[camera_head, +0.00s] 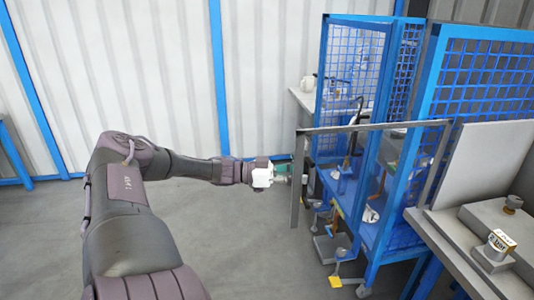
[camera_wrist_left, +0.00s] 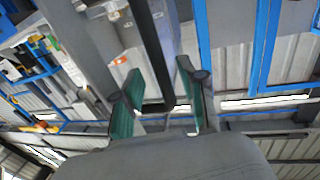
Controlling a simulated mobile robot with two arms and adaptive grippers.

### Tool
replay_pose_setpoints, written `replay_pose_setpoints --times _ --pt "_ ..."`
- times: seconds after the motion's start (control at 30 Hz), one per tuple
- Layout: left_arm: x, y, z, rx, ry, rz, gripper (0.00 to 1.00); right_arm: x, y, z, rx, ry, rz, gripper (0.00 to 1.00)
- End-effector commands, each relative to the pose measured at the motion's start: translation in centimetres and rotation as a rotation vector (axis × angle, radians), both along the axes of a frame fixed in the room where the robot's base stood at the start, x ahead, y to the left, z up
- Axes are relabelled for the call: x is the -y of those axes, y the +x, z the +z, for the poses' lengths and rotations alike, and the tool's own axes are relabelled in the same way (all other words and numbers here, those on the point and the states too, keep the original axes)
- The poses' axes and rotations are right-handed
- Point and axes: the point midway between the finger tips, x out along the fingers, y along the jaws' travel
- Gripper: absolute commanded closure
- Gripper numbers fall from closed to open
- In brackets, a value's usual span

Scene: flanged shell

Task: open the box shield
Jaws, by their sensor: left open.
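The box shield shows in the head view as a grey frame (camera_head: 297,178), with an upright post on its left and a long top bar running right to the blue mesh cage. My left gripper (camera_head: 284,173) is at this post, about halfway up. In the left wrist view my left gripper (camera_wrist_left: 159,70) is open, its two teal-padded fingers apart. A dark bar (camera_wrist_left: 152,50), apparently the shield's post, runs between the fingers in the picture. Clear space shows on both sides of it, and I cannot tell its exact depth. My right gripper is out of view.
The blue mesh cage (camera_head: 350,75) stands behind and right of the post. A grey bench (camera_head: 455,255) with a small labelled block (camera_head: 497,245) is at right. A yellow-marked foot (camera_head: 335,282) is on the floor. Open grey floor (camera_head: 250,245) lies in front of the frame.

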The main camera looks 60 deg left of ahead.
Motion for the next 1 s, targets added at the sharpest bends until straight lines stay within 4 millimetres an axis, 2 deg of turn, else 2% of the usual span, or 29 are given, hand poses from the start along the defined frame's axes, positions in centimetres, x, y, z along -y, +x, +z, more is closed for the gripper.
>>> replay_pose_setpoints --times 0.37,0.8,1.0 --pt "-1.5 -2.1 0.0 0.003 0.003 -0.002 0.59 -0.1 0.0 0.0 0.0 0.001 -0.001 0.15" --pt "-5.0 -7.1 0.0 0.004 0.004 0.003 0.59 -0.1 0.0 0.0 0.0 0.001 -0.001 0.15" --pt "-5.4 -7.8 0.0 0.005 0.002 0.003 0.59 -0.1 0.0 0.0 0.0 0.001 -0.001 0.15"
